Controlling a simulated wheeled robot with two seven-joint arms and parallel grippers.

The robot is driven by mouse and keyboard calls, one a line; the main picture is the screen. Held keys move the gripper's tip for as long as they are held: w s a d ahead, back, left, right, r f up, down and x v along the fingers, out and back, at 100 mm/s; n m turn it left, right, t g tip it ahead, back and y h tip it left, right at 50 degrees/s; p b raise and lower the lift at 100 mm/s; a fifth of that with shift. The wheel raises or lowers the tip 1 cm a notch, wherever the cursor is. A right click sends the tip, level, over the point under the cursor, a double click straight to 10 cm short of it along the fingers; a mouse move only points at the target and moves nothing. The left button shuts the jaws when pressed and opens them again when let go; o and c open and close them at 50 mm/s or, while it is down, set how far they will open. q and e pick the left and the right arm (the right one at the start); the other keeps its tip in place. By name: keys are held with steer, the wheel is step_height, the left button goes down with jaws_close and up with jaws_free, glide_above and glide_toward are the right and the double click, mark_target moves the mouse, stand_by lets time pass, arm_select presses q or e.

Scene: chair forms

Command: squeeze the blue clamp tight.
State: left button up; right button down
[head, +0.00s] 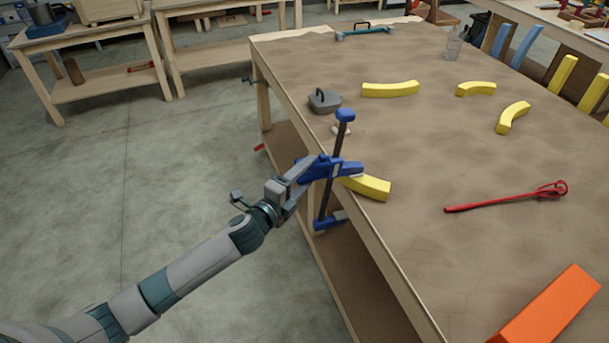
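The blue clamp (345,167) stands upright at the left edge of the large table, with a dark vertical bar, a blue top end and a blue foot below the tabletop level. A yellow curved piece (371,188) lies on the table edge right beside the clamp's middle part, which hides its left end. My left gripper (302,175) reaches in from the left at the clamp's blue middle part; its grey fingers lie on either side of the blue handle and look shut on it. My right gripper is not in view.
A clear bottle (453,46) stands at the back. The floor left of the table is free.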

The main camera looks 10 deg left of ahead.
arm_select(q)
steer(key=shift+f, duration=0.25)
steer(key=shift+f, duration=0.1)
steer(key=shift+w, duration=0.15)
stand_by(0.6)
steer(key=shift+w, duration=0.4)
jaws_close()
stand_by(0.4)
steer(key=shift+f+b, duration=0.1)
steer(key=shift+b, duration=0.25)
